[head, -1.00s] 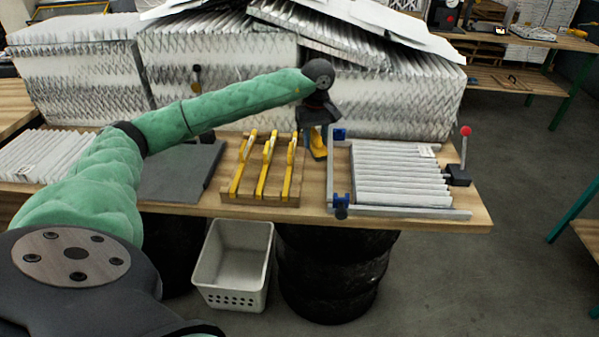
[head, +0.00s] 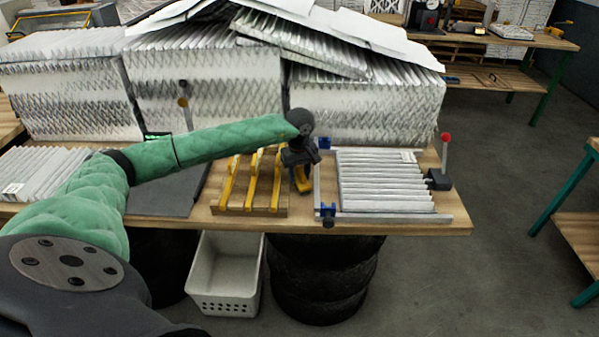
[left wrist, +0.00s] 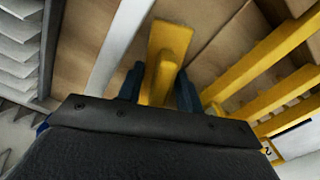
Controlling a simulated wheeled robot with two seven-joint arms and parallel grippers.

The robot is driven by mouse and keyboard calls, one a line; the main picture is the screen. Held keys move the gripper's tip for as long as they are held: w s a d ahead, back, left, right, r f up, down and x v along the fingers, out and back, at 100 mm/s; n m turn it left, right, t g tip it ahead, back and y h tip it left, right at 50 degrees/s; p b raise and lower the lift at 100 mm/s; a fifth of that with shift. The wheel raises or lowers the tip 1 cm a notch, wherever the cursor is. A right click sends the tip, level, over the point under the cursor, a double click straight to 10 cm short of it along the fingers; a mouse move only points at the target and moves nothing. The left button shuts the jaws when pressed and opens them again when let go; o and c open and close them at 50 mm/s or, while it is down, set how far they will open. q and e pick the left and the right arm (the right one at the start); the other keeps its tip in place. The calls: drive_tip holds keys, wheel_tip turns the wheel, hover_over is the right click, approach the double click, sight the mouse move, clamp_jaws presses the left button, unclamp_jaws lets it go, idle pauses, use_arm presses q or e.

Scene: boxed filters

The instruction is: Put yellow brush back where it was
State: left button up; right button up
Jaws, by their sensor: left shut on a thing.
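The yellow brush (head: 303,184) is in my left gripper (head: 301,170), just right of the wooden rack (head: 282,211). The gripper is shut on it. In the left wrist view the brush (left wrist: 168,42) sticks out between the two dark blue fingers (left wrist: 160,88) of the gripper, above bare wood. The rack carries several yellow pieces (head: 252,187) standing side by side; their bars also show at the right of the left wrist view (left wrist: 262,65). Whether the brush touches the tabletop cannot be told. My right gripper is not in view.
A pleated white filter (head: 385,182) in a metal frame with blue clamps lies close on the right. A red-knobbed lever (head: 445,150) stands beyond it. Large filter stacks (head: 365,105) line the back. A dark grey plate (head: 170,195) lies left of the rack.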

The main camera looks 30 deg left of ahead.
use_arm(q)
drive_tip(key=shift+f, duration=0.2)
idle(0.3)
drive_tip(key=o, duration=0.7)
